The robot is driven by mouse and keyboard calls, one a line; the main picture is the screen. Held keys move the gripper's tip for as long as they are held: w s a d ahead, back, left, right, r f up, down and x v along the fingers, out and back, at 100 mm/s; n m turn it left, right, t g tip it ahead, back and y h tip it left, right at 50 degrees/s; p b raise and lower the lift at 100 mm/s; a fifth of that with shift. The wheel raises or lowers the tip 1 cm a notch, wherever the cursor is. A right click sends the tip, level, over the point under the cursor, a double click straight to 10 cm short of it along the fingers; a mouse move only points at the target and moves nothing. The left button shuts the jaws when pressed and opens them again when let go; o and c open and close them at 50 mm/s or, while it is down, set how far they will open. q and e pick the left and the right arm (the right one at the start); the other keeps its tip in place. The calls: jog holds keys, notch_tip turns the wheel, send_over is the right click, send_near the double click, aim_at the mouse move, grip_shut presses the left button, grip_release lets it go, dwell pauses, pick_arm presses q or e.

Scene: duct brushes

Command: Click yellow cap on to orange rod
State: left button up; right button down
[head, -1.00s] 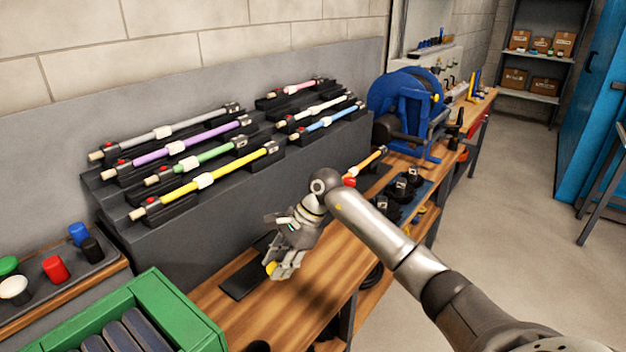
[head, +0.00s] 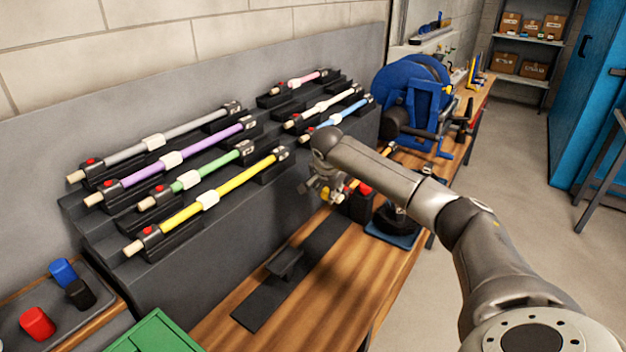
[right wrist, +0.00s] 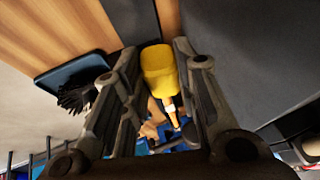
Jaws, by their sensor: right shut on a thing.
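My right gripper (head: 328,190) is in the middle of the head view, partly hidden behind my own arm. It is shut on the yellow cap (right wrist: 160,72), which sits between the two fingers in the right wrist view. The orange rod (head: 387,151) shows as a short piece behind my arm in the head view. In the right wrist view an orange piece with a pale part (right wrist: 170,106) lines up just beyond the cap. I cannot tell whether the cap and the rod touch. My left gripper is out of view.
A dark stepped rack with several coloured rods, one yellow (head: 232,188), stands left of the gripper. A blue reel machine (head: 425,95) is behind. A red cap (head: 37,323) lies in the tray at lower left. A black mat strip (head: 258,302) lies on the wooden bench.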

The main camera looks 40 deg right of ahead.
jog(key=shift+w, duration=0.2)
jog(key=shift+s+d+f+b, duration=0.1)
jog(key=shift+s+f+b, duration=0.1)
jog(key=shift+f+b, duration=0.35)
jog(key=shift+s+f+b, duration=0.15)
jog(key=shift+f+b, duration=0.4)
pick_arm(q)
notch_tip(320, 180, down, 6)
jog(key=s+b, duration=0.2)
jog(key=b, duration=0.1)
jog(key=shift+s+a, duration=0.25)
pick_arm(e)
jog(key=shift+w+d+f, duration=0.15)
jog(key=shift+f, duration=2.05)
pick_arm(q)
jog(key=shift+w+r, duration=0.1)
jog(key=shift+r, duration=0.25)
pick_arm(e)
jog(key=shift+r, duration=0.2)
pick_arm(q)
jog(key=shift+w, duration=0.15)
pick_arm(e)
jog(key=shift+d+f, duration=0.1)
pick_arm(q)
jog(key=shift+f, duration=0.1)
pick_arm(e)
jog(key=shift+d, duration=0.25)
jog(key=shift+w+d, duration=0.2)
jog(key=shift+d, duration=0.3)
